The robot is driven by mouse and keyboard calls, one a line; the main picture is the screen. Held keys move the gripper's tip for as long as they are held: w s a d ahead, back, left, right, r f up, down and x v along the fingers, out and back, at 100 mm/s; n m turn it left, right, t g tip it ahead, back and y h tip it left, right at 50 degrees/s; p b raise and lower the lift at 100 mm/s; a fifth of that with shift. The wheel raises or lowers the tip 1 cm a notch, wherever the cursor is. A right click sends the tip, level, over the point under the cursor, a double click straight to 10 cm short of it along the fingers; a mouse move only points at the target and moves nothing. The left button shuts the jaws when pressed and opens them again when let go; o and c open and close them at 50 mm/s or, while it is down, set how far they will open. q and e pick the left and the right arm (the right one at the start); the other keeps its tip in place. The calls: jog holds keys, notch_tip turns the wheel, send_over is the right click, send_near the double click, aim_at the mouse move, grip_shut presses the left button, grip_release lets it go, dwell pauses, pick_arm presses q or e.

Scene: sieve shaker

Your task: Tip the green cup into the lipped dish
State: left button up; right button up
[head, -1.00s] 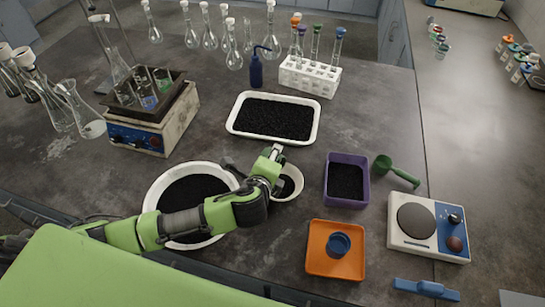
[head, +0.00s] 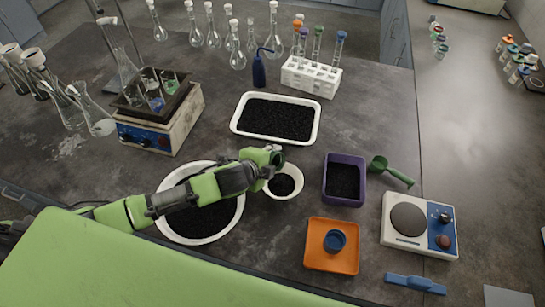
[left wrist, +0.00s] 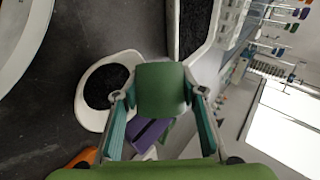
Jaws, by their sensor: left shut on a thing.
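My left gripper (head: 262,158) is shut on the green cup (head: 277,157). It holds the cup above the back edge of the lipped dish (head: 298,178), a small white dish with dark granules in it. In the left wrist view the green cup (left wrist: 161,90) sits between the two fingers of the gripper (left wrist: 160,98). The lipped dish (left wrist: 84,112) is left of the cup there, and its dark granules show. The inside of the cup is hidden, and its exact tilt is hard to tell. My right gripper is out of view.
A large white bowl (head: 180,236) of dark granules lies under my left arm. A white tray (head: 315,119) is behind the dish. A purple box (head: 362,182), a green scoop (head: 392,172), an orange tray (head: 317,263) and a hotplate (head: 394,235) stand to the right.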

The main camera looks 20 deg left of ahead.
pick_arm(q)
jog(key=shift+w+a+r+n+g+h+p, duration=0.15)
jog(key=shift+r+n+g+h+p, duration=0.3)
jog(key=shift+p, duration=0.5)
jog(key=shift+f+n+h+p, duration=0.2)
jog(key=shift+n+h+p, duration=0.2)
jog(key=shift+h, duration=0.25)
jog(key=shift+f+g+h, duration=0.25)
jog(key=shift+g+h, duration=0.1)
jog(key=shift+h, duration=0.05)
jog(key=shift+n, duration=0.25)
jog(key=shift+h+b, duration=0.3)
jog(key=shift+b, duration=0.2)
jog(key=h+b, duration=0.1)
jog(key=b, duration=0.3)
jog(key=n+g+h+b, duration=0.1)
jog(key=b, duration=0.2)
jog(key=shift+d+f+n+b, duration=0.2)
jog(key=shift+f+n+b, duration=0.1)
jog(key=shift+b, duration=0.1)
jog(key=shift+r+b, duration=0.2)
jog(key=shift+b, duration=0.3)
jog(key=shift+s+d+r+g+h, duration=0.1)
jog(key=shift+s+r+g+h, duration=0.1)
jog(key=shift+g+h, duration=0.1)
